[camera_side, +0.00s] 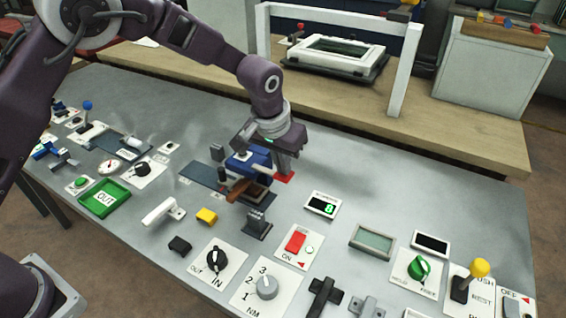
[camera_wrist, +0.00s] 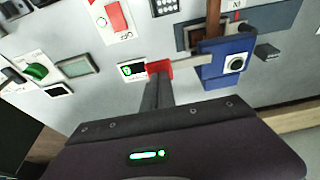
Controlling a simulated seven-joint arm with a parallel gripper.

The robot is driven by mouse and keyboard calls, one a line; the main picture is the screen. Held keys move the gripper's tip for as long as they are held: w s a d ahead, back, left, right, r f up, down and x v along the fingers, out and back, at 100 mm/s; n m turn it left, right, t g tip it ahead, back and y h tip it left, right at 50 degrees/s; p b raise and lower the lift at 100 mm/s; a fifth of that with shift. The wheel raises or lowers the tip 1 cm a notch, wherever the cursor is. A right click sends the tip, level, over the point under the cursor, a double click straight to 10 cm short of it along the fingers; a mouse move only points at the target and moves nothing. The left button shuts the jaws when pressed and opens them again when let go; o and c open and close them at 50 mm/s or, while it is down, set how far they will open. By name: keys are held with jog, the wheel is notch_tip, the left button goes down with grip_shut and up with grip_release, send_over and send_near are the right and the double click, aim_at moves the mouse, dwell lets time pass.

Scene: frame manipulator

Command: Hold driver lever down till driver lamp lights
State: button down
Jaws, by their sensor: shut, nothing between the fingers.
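My gripper (camera_side: 287,163) is shut and empty, pointing down at a red pad (camera_side: 285,177). In the wrist view the shut fingertips (camera_wrist: 158,76) overlap the red pad (camera_wrist: 160,66); I cannot tell how firmly they touch. A thin grey bar runs from the pad to a blue unit (camera_wrist: 222,75), so the pad looks like its lever. The blue unit (camera_side: 240,165) shows beside my gripper in the side view. A dark round spot with a pale ring (camera_wrist: 235,64) is on the unit and shows no light. No driver label is readable.
A small display (camera_side: 322,206) with a green digit stands close right of the pad. A red ON switch (camera_side: 296,241), dials and a yellow-knobbed lever (camera_side: 479,268) lie further right. A white frame (camera_side: 401,70) stands behind the table.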

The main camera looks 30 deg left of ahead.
aim_at(286, 178)
jog(key=shift+d+f+y, duration=0.35)
jog(key=shift+f+y, duration=0.1)
jog(key=shift+y, duration=0.05)
jog(key=shift+d+f+y, duration=0.25)
jog(key=shift+f+y, duration=0.55)
jog(key=shift+y, duration=0.1)
jog(key=shift+f, duration=0.35)
jog(key=shift+s+a+f, duration=0.1)
jog(key=shift+s+f, duration=0.05)
